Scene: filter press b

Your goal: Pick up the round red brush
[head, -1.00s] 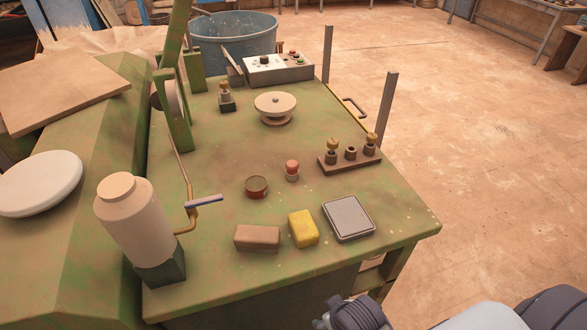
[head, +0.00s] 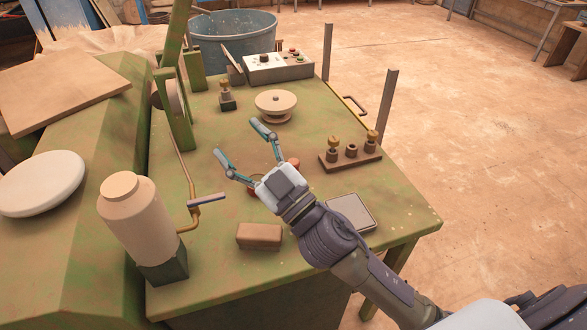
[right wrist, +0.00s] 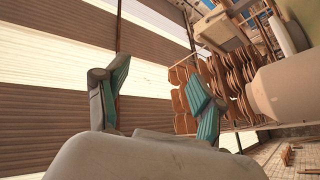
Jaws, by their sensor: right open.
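My right gripper (head: 234,137) is open and empty above the green table, its fingers spread and pointing to the back left. Its two fingers also show in the right wrist view (right wrist: 158,72), with nothing between them. A small red-topped round piece (head: 294,163), perhaps the round red brush, peeks out at the right of the gripper body, mostly hidden. A low round dark-red piece (head: 252,191) shows just below the left finger, also mostly covered. I cannot tell for sure which is the brush. My left gripper is not in view.
A brown block (head: 259,236) and a grey square pad (head: 352,212) lie near the table's front edge. A rack with brass-topped pegs (head: 350,160) stands at the right. A cream round wheel (head: 276,104) and control box (head: 279,69) are behind; a bottle (head: 138,225) stands left.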

